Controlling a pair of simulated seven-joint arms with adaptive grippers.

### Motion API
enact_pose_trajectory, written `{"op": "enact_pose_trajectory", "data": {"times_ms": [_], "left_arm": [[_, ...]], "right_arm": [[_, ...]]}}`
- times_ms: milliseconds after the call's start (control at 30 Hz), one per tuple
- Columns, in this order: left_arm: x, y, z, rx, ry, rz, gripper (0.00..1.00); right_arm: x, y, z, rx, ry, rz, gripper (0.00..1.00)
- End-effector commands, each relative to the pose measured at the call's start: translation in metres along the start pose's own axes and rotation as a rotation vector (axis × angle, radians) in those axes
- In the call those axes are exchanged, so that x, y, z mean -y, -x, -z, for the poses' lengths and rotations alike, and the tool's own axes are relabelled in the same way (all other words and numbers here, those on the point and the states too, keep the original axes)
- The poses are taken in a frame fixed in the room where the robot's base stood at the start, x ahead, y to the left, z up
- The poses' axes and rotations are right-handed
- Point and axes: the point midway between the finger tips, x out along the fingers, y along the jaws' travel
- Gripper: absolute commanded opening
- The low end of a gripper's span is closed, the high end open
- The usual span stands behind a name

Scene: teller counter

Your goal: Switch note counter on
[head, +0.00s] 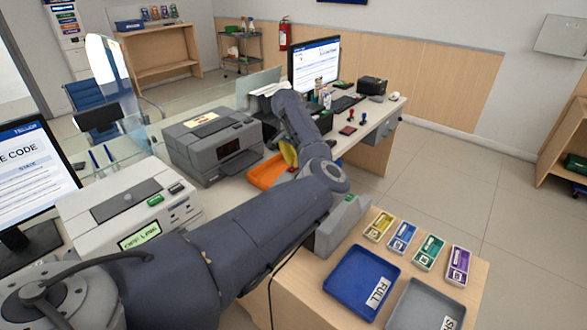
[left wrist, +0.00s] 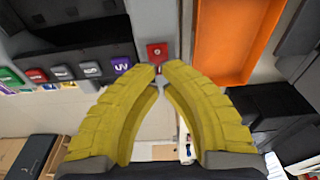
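In the left wrist view, a black-bodied machine with a light-coloured panel (left wrist: 70,38) fills the upper left; it looks like the note counter. A row of coloured keys runs along it, with a purple one marked UV (left wrist: 121,65). A red square switch (left wrist: 157,51) with a small pale mark sits to the right of the keys. My left gripper (left wrist: 161,69) has yellow fingers with their tips together, empty, and the tips appear just short of the red switch; contact cannot be told. In the head view my arm hides the switch, and only some yellow finger (head: 288,153) shows. My right gripper is out of view.
An orange tray (head: 266,172) lies close to the left gripper. A dark grey printer-like machine (head: 212,145) and a white machine with a green display (head: 140,236) stand left of it. A blue tray (head: 352,276) and coloured note holders (head: 403,237) lie at the right.

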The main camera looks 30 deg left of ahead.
Motion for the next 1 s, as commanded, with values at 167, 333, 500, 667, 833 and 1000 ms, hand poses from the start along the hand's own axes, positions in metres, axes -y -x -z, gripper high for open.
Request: {"op": "enact_pose_trajectory", "data": {"times_ms": [167,333,500,667,833,1000], "left_arm": [[0.000,-0.002,-0.001,0.000,0.000,0.000,0.00],[0.000,-0.004,-0.001,0.000,0.000,0.000,0.00],[0.000,-0.006,-0.001,-0.001,0.000,-0.001,0.00],[0.000,-0.008,-0.001,-0.001,0.000,-0.001,0.00],[0.000,-0.011,-0.002,-0.001,0.000,-0.001,0.00],[0.000,-0.013,-0.002,0.000,0.000,-0.001,0.00]], "right_arm": [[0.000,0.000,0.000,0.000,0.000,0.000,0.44],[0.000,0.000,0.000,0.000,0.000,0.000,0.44],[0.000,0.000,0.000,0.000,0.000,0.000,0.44],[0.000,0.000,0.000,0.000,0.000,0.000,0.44],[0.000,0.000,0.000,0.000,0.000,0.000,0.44],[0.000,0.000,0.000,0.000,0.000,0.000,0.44]]}}
